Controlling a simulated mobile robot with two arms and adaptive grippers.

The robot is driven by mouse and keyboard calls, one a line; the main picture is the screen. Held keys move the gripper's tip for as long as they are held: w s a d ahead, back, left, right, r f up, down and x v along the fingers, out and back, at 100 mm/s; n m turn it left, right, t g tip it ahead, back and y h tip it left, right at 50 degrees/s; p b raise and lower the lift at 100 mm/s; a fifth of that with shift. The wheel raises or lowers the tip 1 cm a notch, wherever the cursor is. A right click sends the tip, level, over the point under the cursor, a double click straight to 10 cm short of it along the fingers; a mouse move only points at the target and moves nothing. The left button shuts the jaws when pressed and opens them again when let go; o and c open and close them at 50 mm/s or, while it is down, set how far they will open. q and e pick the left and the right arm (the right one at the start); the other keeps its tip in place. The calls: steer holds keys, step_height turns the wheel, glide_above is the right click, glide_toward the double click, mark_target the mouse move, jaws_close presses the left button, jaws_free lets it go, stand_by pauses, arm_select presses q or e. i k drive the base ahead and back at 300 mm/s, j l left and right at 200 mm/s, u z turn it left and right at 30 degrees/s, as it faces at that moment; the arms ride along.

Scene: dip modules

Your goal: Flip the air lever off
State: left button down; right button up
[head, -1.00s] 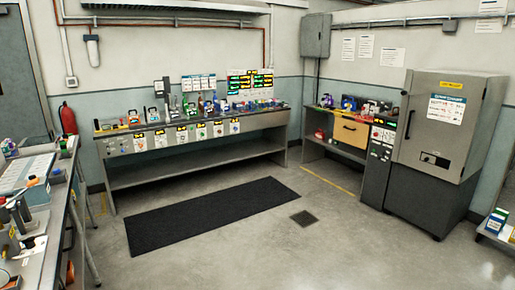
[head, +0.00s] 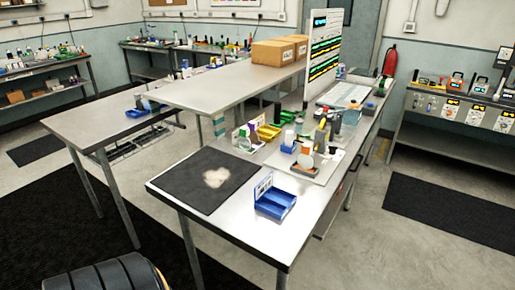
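I cannot pick out the air lever in the head view; nothing there is clear enough to name as it. Neither of my grippers is in view. The near metal workbench (head: 230,228) fills the middle of the view. A black mat (head: 185,188) with a pale patch and a blue open bin (head: 275,203) lie on its near end. A light tray (head: 290,166) with bottles and small tools stands farther back on it.
Two cardboard boxes (head: 272,53) sit on a raised shelf (head: 200,88) beside an upright display board (head: 328,45). A wall bench (head: 440,135) with devices stands right, near a red fire extinguisher (head: 390,60). Grey floor (head: 350,250) is open at the lower right.

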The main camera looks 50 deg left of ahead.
mark_target(322, 126)
steer(key=u, duration=1.2)
